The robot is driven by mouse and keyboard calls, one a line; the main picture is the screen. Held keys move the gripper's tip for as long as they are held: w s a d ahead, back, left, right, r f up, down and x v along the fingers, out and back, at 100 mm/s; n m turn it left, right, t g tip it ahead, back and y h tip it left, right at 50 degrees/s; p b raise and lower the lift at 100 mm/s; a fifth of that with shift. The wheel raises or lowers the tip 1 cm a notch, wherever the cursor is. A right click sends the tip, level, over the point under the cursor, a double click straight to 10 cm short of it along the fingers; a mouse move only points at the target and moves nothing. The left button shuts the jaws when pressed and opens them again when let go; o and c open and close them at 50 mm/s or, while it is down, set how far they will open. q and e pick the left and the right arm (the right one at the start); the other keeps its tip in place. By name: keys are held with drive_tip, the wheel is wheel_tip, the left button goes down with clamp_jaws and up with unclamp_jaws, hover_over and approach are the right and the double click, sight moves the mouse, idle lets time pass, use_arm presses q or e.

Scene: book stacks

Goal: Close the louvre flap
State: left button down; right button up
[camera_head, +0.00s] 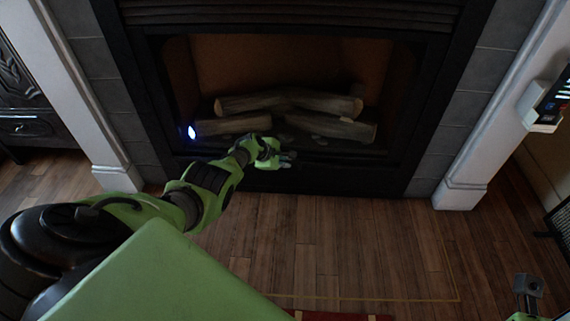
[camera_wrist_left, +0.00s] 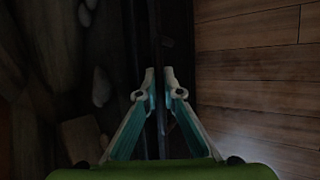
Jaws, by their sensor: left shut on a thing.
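The black louvre flap (camera_head: 340,183) appears to be the dark strip along the bottom of the fireplace, below the firebox opening. It is too dark to tell its angle. My left gripper (camera_head: 288,158) is at the strip's upper edge, near the middle. In the left wrist view, the left gripper's fingertips (camera_wrist_left: 159,74) are close together on a thin dark edge, which I take to be the flap (camera_wrist_left: 183,40). My right gripper (camera_head: 530,288) shows only in part at the bottom right corner, far from the fireplace, and its fingers are unclear.
Logs (camera_head: 290,104) lie in the firebox behind the left gripper, with pale stones (camera_wrist_left: 101,87) near them. A blue-white light (camera_head: 191,132) glows at the left. White pillars (camera_head: 480,140) flank the fireplace. The wooden floor (camera_head: 350,240) in front is mostly clear.

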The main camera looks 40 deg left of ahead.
use_arm(q)
drive_tip(key=c, duration=2.2)
unclamp_jaws()
drive_tip(key=shift+o, duration=0.2)
drive_tip(key=shift+s+a, duration=0.1)
drive_tip(key=shift+s+a+r, duration=0.2)
drive_tip(key=shift+s+r, duration=0.1)
drive_tip(key=shift+r, duration=0.2)
drive_tip(key=v, duration=1)
drive_tip(key=shift+s+d+r, duration=0.2)
drive_tip(key=shift+r, duration=0.15)
